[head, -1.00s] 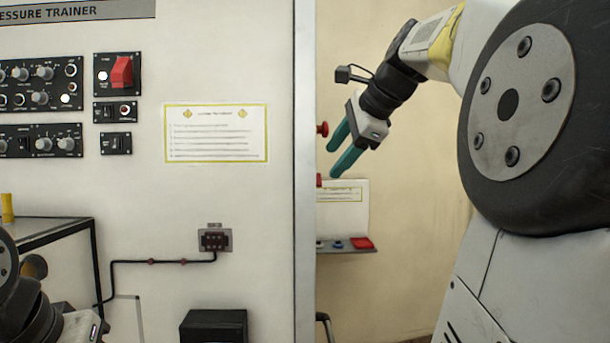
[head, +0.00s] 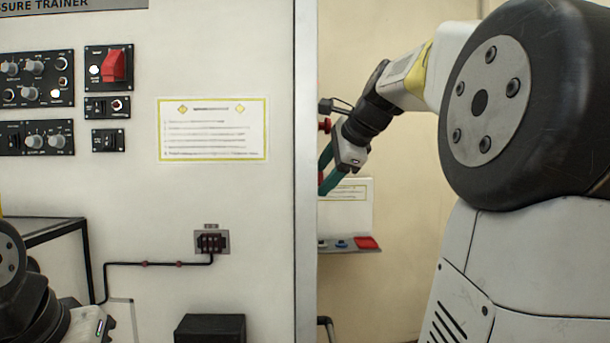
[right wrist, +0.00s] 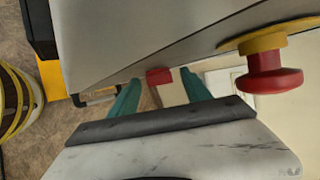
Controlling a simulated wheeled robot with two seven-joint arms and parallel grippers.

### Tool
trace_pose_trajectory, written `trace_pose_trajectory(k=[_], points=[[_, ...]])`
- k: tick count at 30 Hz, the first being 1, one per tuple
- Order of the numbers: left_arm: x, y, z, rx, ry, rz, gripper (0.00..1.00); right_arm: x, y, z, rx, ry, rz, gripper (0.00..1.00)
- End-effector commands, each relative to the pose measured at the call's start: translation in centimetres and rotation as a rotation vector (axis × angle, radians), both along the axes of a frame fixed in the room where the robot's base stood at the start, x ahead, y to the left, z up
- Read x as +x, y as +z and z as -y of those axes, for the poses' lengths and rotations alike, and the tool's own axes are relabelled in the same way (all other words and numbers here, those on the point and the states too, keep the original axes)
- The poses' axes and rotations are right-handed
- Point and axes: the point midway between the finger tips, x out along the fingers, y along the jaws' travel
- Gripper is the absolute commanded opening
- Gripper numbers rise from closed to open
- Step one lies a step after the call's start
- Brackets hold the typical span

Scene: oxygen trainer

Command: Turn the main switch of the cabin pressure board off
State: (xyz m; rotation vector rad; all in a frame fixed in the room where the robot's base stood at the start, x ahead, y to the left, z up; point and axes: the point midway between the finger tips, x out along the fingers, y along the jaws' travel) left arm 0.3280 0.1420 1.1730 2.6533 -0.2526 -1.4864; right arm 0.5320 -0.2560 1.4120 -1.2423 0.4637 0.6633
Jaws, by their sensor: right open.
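The cabin pressure board (head: 225,60) is the white panel at left and centre of the head view, its title cut off to "SURE TRAINER". A large red switch (head: 113,66) sits at upper left on a small black plate with a lit white lamp; it looks like the main switch, and I cannot read its label. My right gripper (head: 325,180) is open beside the board's right edge, well right of the red switch, its fingertips partly cut off by that edge. Its teal fingers also show in the right wrist view (right wrist: 160,92), with nothing held. My left gripper is out of view.
A red knob on a yellow base (right wrist: 272,75) is close to my right gripper in the wrist view. A shelf (head: 345,248) with a red block stands behind the board's edge. A socket with a cable (head: 211,242) is lower down.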

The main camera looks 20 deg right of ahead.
Motion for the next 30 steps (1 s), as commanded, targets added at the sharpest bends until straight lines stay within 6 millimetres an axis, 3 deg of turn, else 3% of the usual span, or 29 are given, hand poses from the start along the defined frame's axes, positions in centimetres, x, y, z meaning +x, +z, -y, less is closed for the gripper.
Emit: trace_pose_trajectory(k=[4,12,23,30], points=[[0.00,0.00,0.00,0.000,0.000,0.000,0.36,-0.01,0.01,0.00,0.000,0.000,0.000,0.52],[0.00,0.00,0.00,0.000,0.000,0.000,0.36,-0.03,0.02,0.02,0.000,0.000,0.000,0.00],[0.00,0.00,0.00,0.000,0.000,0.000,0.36,-0.18,-0.09,-0.03,-0.012,0.000,0.048,0.00],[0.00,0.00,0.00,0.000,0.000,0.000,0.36,-0.41,-0.36,-0.17,-0.048,0.000,0.194,0.00]])
